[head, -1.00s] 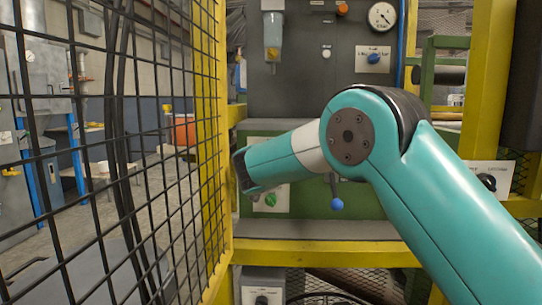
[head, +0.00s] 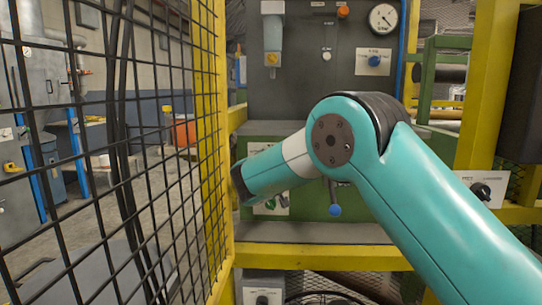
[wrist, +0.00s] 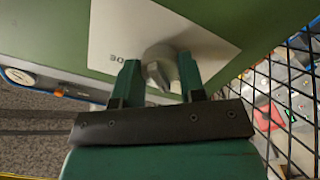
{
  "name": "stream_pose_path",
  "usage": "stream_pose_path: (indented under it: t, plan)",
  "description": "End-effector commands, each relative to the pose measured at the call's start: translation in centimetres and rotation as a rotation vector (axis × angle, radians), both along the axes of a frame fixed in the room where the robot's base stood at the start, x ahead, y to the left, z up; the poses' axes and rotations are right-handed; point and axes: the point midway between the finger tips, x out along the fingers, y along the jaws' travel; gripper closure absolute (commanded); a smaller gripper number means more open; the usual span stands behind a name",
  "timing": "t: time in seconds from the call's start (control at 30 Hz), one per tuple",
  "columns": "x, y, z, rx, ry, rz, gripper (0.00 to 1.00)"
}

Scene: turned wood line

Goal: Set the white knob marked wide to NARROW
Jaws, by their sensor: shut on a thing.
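In the wrist view a pale grey-white knob (wrist: 160,58) with a pointed grip stands on a white plate (wrist: 110,25) on a green panel. My gripper (wrist: 159,70) has one finger on each side of this knob and is shut on it. Part of some dark lettering shows left of the fingers; I cannot read a whole word, and the knob's setting is unclear. In the head view my gripper is hidden behind my arm.
A blue-ended lever (head: 335,210) hangs from the green panel. A blue knob (head: 374,61), a gauge (head: 383,18) and a black knob (head: 481,191) are on other panels. A black wire fence (head: 130,170) with a yellow post (head: 209,130) stands close on the left.

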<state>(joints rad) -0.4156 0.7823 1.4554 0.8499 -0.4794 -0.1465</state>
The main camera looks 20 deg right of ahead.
Motion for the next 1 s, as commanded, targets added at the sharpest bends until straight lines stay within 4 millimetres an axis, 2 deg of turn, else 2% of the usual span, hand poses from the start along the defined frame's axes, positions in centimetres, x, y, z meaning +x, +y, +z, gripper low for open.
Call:
stream_pose_path:
  t: [0.4, 0.93, 0.97, 1.0]
  plan:
    - [-0.04, 0.01, -0.01, -0.177, 0.060, 0.000, 0.86]
    - [-0.04, 0.02, -0.13, -0.201, 0.068, 0.000, 0.86]
    - [-0.04, 0.02, -0.13, -0.201, 0.068, 0.000, 0.60]
    - [-0.04, 0.02, -0.13, -0.201, 0.068, 0.000, 0.51]
